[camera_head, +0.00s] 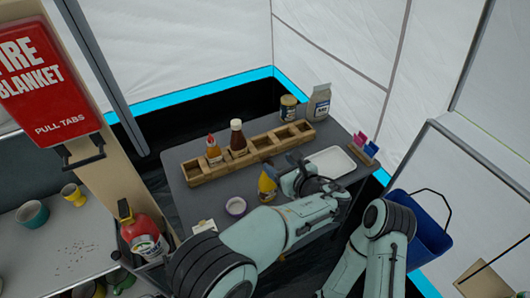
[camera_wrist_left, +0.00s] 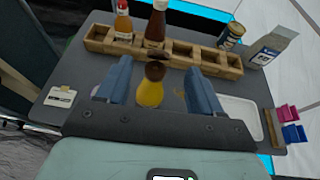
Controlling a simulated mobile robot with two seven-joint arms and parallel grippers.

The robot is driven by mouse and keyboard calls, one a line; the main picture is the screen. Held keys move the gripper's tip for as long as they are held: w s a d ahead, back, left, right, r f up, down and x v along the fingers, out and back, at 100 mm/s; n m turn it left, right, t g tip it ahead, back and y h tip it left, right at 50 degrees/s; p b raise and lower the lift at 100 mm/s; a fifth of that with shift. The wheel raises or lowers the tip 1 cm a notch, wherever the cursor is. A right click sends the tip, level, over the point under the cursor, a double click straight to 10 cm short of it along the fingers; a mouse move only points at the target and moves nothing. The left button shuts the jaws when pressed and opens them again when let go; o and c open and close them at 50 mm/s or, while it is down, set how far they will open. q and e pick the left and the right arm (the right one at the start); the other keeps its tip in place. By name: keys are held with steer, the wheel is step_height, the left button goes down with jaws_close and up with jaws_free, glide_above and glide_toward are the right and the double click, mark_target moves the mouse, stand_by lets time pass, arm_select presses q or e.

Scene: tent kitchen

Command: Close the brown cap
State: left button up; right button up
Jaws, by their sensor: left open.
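A small yellow bottle (camera_head: 267,185) with a brown cap (camera_wrist_left: 155,70) stands on the grey table (camera_head: 183,210). In the left wrist view, the yellow bottle (camera_wrist_left: 150,93) is between my two fingers with gaps on both sides. The brown cap sits at its top, with a further brown piece just above it; I cannot tell its exact angle. My left gripper (camera_head: 289,176) is open, to the right of the bottle in the head view. It also shows in the left wrist view (camera_wrist_left: 157,78), its fingers either side of the bottle. My right gripper is not in view.
A wooden rack (camera_head: 195,178) behind holds an orange sauce bottle (camera_head: 213,150) and a brown sauce bottle (camera_head: 237,137). A jar (camera_head: 288,108) and a grey carton (camera_head: 319,102) stand at the back. A white tray (camera_head: 329,163) lies right; a small cup (camera_head: 236,206) stands front left.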

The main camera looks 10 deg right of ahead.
mark_target(268, 157)
arm_select(q)
steer(key=p+x, duration=0.1)
steer(key=x, duration=0.8)
steer(key=shift+w+f, duration=0.1)
steer(key=c, duration=1)
